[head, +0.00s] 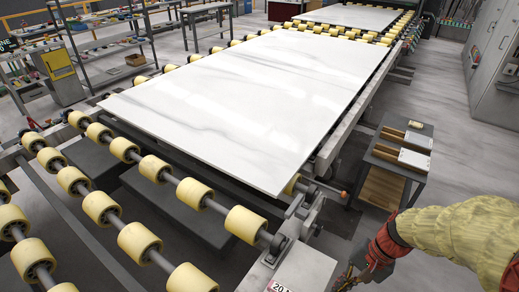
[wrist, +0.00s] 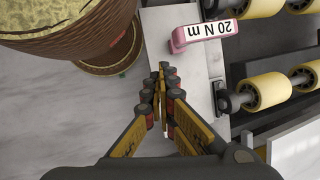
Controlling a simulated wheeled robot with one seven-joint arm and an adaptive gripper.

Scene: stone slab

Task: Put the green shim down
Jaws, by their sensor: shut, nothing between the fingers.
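My gripper (wrist: 163,72) is shut, its fingers together with nothing between them. In the head view my gripper (head: 349,279) is at the bottom edge, just right of that plate, and partly cut off. I cannot make out the green shim for certain in either view.
A pink-edged block marked 20 N m (wrist: 205,35) lies on the plate. A white stone slab (head: 250,90) rests on yellow rollers (head: 140,240). A small side table (head: 376,163) with boxes stands right of the slab. Floor is open farther right.

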